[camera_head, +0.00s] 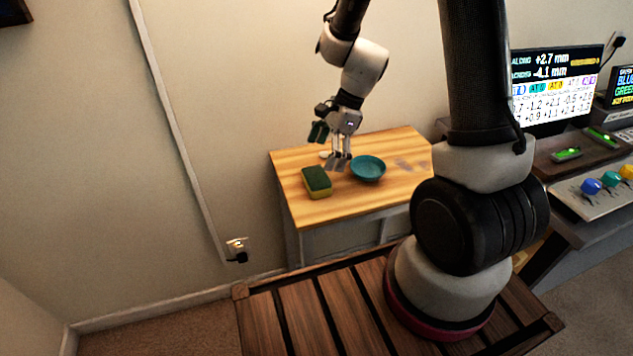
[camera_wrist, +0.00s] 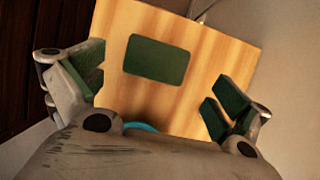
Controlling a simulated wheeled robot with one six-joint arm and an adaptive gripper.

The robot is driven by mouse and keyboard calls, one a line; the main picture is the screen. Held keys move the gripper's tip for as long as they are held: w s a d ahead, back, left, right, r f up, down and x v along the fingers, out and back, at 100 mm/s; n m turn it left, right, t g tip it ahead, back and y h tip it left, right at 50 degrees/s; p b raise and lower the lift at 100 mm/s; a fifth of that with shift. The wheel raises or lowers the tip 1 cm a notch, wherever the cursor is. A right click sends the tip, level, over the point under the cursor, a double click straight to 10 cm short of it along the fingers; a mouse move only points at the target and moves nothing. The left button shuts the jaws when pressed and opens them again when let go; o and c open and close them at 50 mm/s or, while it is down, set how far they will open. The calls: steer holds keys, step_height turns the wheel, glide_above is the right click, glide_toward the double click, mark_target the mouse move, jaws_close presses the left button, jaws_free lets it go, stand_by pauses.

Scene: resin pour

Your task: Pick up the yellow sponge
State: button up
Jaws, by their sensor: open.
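The yellow sponge (camera_head: 316,182) lies flat near the left edge of the small wooden table (camera_head: 350,207), its dark green scouring side up and a yellow edge showing. From above in the wrist view, only its green top (camera_wrist: 157,60) shows, ahead of the fingers and a little left of centre. My gripper (camera_head: 337,165) hangs over the table, to the right of the sponge and apart from it. In the wrist view my gripper (camera_wrist: 157,92) has its fingers wide apart with nothing between them.
A teal dish (camera_head: 368,169) sits right of the sponge, close to my gripper; its rim (camera_wrist: 142,127) peeks out in the wrist view. A small pale round item (camera_head: 325,154) lies behind. A wall outlet with a plug (camera_head: 237,249) is at left. Monitor and controls stand right.

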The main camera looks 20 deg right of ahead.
mark_target(317, 176)
steer(key=x, duration=0.7)
steer(key=shift+s+d+f, duration=0.1)
steer(key=shift+d+f, duration=0.1)
steer(key=shift+f, duration=0.3)
steer(key=c, duration=0.5)
steer(key=shift+c, duration=0.5)
steer(key=shift+r, duration=0.1)
step_height(317, 176, up, 10)
steer(key=shift+f, duration=0.1)
steer(key=shift+o, duration=0.2)
